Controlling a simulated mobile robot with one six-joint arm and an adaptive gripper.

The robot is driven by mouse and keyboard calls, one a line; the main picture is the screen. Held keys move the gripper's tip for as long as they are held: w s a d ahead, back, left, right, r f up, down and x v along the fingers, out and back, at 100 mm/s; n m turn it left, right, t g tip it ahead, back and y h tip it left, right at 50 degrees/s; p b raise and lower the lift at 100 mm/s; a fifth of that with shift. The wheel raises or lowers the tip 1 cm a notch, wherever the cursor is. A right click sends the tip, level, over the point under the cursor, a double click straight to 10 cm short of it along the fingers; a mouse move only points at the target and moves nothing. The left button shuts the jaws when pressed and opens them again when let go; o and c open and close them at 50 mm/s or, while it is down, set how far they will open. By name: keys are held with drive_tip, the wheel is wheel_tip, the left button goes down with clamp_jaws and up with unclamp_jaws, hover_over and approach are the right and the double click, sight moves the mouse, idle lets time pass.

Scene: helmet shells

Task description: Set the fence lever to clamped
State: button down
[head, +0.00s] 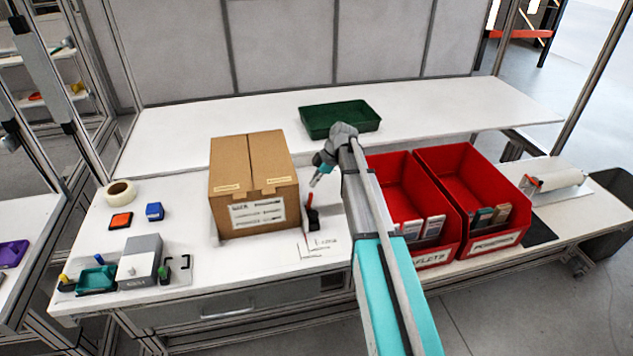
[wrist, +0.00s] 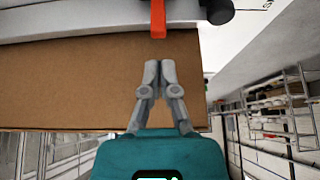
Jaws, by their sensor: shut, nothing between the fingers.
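A small upright lever with a red handle (head: 309,201) and a dark base stands on the table just right of the cardboard box. I take it to be the fence lever. In the wrist view its red-orange handle (wrist: 158,18) hangs in at the top, across a pale bar. My gripper (head: 313,183) is just above the lever in the head view. In the wrist view my gripper (wrist: 160,64) has its fingertips together and empty, close to the end of the red handle. The lever's base is hidden in the wrist view.
The cardboard box (head: 232,181) stands close left of my gripper. Two red bins, one left (head: 399,171) and one right (head: 459,170), are to the right. A green tray (head: 345,106) lies behind.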

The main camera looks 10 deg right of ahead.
sight(310, 201)
drive_tip(key=shift+b+x, duration=1.75)
drive_tip(key=shift+x, duration=0.65)
